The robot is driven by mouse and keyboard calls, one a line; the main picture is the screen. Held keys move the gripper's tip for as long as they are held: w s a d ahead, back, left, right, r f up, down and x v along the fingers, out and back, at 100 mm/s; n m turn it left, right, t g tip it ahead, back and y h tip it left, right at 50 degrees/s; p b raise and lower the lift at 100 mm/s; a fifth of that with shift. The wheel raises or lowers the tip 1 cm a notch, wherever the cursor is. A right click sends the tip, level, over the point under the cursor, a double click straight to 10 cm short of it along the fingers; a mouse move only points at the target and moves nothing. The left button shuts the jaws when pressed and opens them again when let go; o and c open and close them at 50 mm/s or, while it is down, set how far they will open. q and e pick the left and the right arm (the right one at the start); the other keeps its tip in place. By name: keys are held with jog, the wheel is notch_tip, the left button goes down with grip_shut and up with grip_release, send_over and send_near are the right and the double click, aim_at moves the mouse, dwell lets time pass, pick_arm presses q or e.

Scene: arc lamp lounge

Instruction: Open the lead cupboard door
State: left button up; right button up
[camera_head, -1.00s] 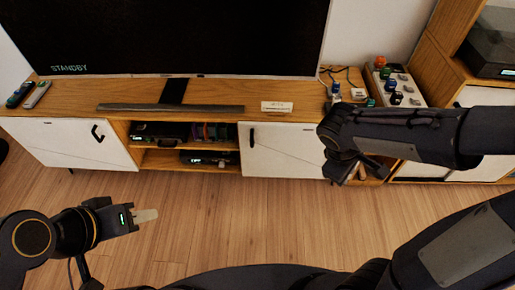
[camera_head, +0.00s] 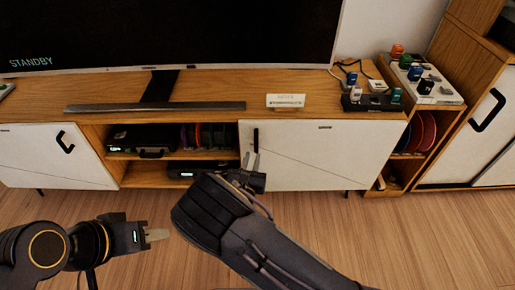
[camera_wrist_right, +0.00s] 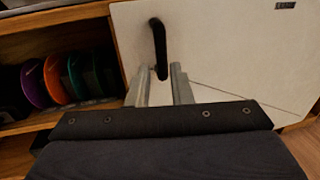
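Two white cupboard doors show in the low wooden TV cabinet: a left door (camera_head: 48,160) and a right door (camera_head: 320,158), both closed. I cannot read which one is the lead door. The right door has a black upright handle (camera_head: 256,139) near its left edge. My right gripper (camera_head: 251,162) is at this handle, just below it in the head view. In the right wrist view its two fingers (camera_wrist_right: 160,88) are apart, with the handle's lower end (camera_wrist_right: 160,50) between or just beyond them. My left gripper (camera_head: 157,235) hangs over the floor, away from the doors; its finger gap is unclear.
Open shelves (camera_head: 170,153) with a black device and coloured discs lie between the doors. A small white sign (camera_head: 286,100), a soundbar (camera_head: 155,107) and a TV stand on top. Another cabinet (camera_head: 480,125) stands at the right. The wooden floor (camera_head: 400,240) in front is clear.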

aim_at(256, 147)
jog(key=w, duration=0.2)
jog(key=w+d+b, duration=0.1)
jog(key=w, duration=0.2)
jog(key=shift+w+d, duration=0.1)
jog(key=shift+w, duration=0.05)
jog(key=shift+w+d+b, duration=0.15)
jog(key=shift+w+b, duration=0.2)
jog(key=shift+w, duration=0.25)
grip_shut()
